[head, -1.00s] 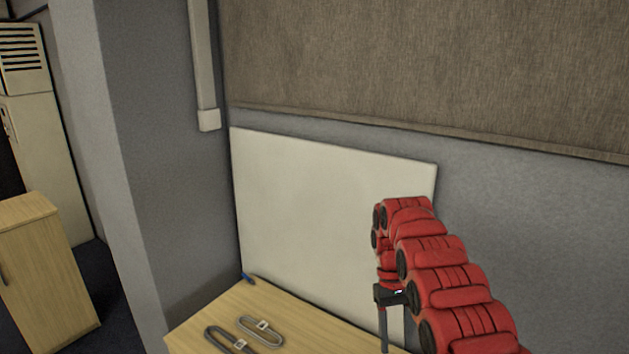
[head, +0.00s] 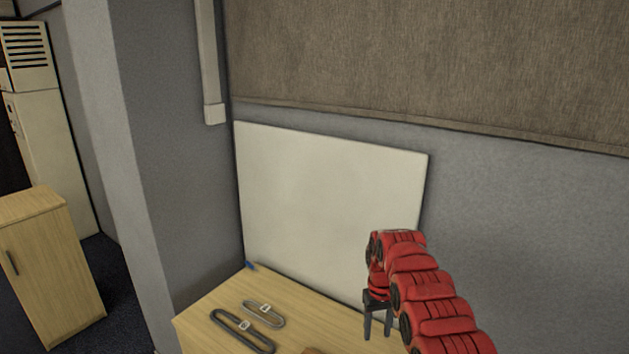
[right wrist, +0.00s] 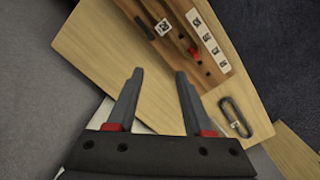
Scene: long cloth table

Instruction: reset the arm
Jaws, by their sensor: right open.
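My right arm, with red links, reaches in from the lower right of the head view. Its dark gripper (head: 377,335) points down above the wooden table (head: 215,311). In the right wrist view the gripper (right wrist: 158,72) is open, its two fingers apart with nothing between them. My left gripper is in neither view.
In the right wrist view a brown board (right wrist: 180,50) with holes and white labels lies ahead of the fingers. A white panel (head: 320,190) stands behind. A cabinet (head: 50,270) is at left.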

